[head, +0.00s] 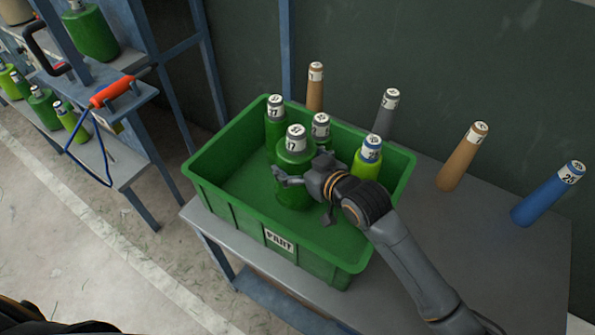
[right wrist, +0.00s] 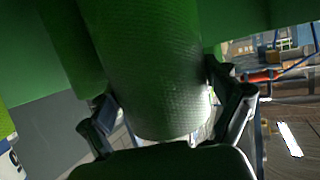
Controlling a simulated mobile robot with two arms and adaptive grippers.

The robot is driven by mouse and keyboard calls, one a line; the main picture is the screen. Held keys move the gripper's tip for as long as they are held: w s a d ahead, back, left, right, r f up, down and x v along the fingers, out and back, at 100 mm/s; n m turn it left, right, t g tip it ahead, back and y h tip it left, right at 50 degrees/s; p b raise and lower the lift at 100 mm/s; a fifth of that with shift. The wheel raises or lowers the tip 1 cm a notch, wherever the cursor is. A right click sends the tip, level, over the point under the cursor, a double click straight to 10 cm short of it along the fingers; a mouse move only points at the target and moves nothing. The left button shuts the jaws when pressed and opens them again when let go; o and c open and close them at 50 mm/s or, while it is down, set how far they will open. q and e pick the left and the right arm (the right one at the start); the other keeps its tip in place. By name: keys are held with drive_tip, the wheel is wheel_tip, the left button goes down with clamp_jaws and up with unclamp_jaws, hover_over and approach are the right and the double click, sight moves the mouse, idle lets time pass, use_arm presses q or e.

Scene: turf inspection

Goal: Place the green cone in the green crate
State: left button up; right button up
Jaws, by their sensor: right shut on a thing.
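The green crate (head: 240,232) stands on a grey table, with a "PART" label on its front wall. My right gripper (head: 295,182) reaches over the crate's right part and is shut on a green cone (head: 293,156) with a grey, numbered top. The held cone is upright within the crate's outline; whether its base touches the floor is hidden. In the right wrist view the cone (right wrist: 155,70) fills the space between the fingers (right wrist: 170,112). Behind it in the crate stand two more green cones (head: 276,128) (head: 320,130) and a lime cone (head: 367,160) with a blue top. My left gripper is out of view.
On the table (head: 480,245) outside the crate stand a brown cone (head: 461,160), a blue cone (head: 545,197), a grey cone (head: 384,115) and another brown cone (head: 315,88). At left, a shelf holds green cones (head: 44,107) and an orange-handled tool (head: 110,92).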

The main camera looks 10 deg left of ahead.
drive_tip(key=shift+f, duration=2.05)
drive_tip(key=o, duration=1.6)
drive_tip(key=shift+f, duration=0.1)
drive_tip(key=shift+c, duration=0.2)
drive_tip(key=v, duration=0.7)
drive_tip(key=shift+s+d+r, duration=0.2)
drive_tip(key=shift+r, duration=0.05)
